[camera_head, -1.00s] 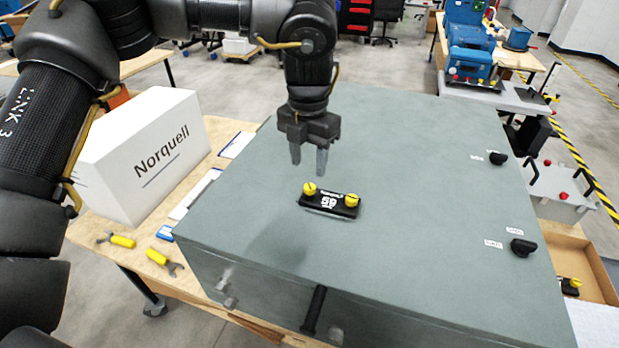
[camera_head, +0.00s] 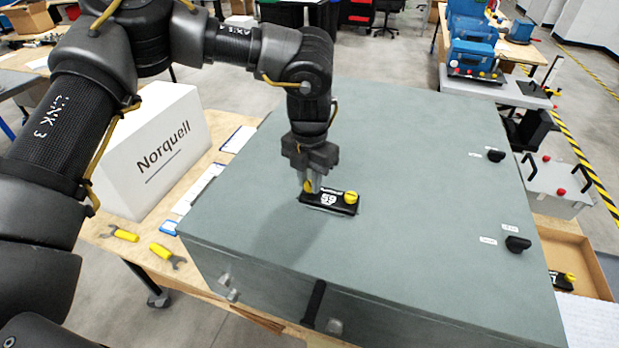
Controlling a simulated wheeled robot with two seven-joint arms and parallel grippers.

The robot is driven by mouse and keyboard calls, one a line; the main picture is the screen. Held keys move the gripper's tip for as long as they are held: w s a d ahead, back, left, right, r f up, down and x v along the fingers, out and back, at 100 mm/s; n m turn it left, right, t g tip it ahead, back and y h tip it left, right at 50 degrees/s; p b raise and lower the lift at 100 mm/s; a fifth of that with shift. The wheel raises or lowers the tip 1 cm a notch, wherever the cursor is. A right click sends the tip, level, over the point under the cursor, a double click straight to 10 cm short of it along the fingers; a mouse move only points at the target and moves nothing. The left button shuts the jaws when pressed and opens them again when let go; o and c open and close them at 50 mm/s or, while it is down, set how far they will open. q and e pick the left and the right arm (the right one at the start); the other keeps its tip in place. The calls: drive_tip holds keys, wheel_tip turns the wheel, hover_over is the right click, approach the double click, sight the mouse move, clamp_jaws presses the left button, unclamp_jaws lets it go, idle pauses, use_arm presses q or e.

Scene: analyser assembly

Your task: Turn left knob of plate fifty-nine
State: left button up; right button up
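The black plate marked 59 (camera_head: 328,203) lies on top of the grey-green cabinet (camera_head: 420,160). It has a yellow knob at each end. The right knob (camera_head: 349,198) is in clear view. The left knob (camera_head: 307,187) is partly hidden by my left gripper (camera_head: 311,188). My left gripper points straight down, with its fingertips at the left knob. I cannot tell whether the fingers are closed on the knob or only around it. My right gripper is not in view.
Black latches (camera_head: 517,244) stand up on the cabinet's right side. A white Norquell box (camera_head: 155,150) and yellow-handled tools (camera_head: 166,255) are on the wooden table at left. A cardboard tray (camera_head: 575,262) is at right. The cabinet top around the plate is clear.

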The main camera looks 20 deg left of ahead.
use_arm(q)
clamp_jaws()
drive_tip(key=shift+n, duration=0.3)
drive_tip(key=shift+f+n+b, duration=0.1)
drive_tip(key=shift+n+b, duration=0.55)
drive_tip(key=shift+n, duration=0.25)
drive_tip(key=shift+n+b, duration=0.45)
drive_tip(key=shift+n, duration=1.65)
drive_tip(key=shift+r+n, duration=0.2)
drive_tip(key=shift+n, duration=1.2)
